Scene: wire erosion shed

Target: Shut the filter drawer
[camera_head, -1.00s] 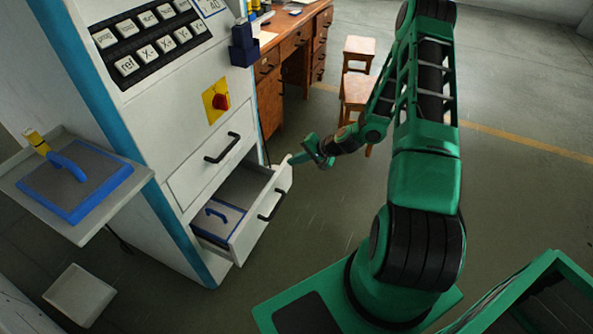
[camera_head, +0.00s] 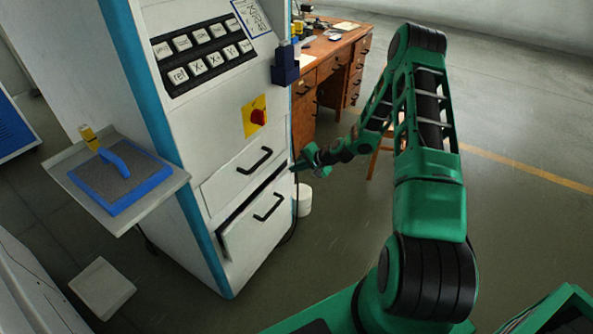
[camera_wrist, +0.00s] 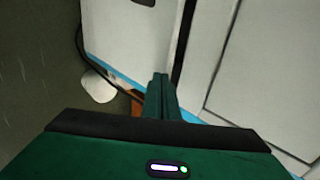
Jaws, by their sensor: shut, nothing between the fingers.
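The filter drawer (camera_head: 258,226) is the lower white drawer of the machine cabinet, with a black bar handle. It stands slightly out, with a narrow dark gap along its top edge; its inside is hidden. My gripper (camera_head: 297,166) is shut and empty at the right end of the drawer front, near its top corner. In the wrist view my shut fingers (camera_wrist: 160,82) lie against or very close to the white drawer front (camera_wrist: 128,38), beside the dark gap. I cannot tell whether they touch.
An upper drawer (camera_head: 240,180) with a black handle sits above, flush with the cabinet. A white bucket (camera_head: 304,200) and a cable stand by the cabinet's right side. A wooden desk (camera_head: 335,62) is behind. A side shelf (camera_head: 165,195) holds a blue-framed plate. Floor to the right is clear.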

